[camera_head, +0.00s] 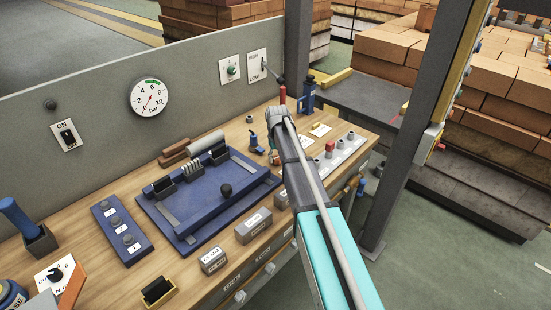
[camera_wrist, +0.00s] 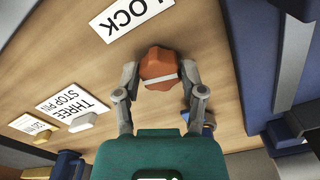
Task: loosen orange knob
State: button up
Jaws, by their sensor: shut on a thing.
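The orange knob (camera_wrist: 154,62) is faceted with a pale bar across its top, and it sits on the wooden bench top in the wrist view. My gripper (camera_wrist: 159,76) is shut on it, with one grey finger against each side. A white LOCK label (camera_wrist: 130,16) lies on the wood just beyond the knob. In the head view my arm reaches over the right part of the bench, and I cannot make out the knob clearly there.
A blue fixture (camera_head: 205,200) stands on the bench (camera_head: 85,265). A grey panel (camera_head: 105,115) runs behind, and a dark post (camera_head: 405,130) rises to the right.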

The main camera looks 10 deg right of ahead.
jog(key=shift+n, duration=0.8)
jog(key=o, duration=1.1)
jog(key=shift+o, duration=0.2)
jog(key=shift+r, duration=0.1)
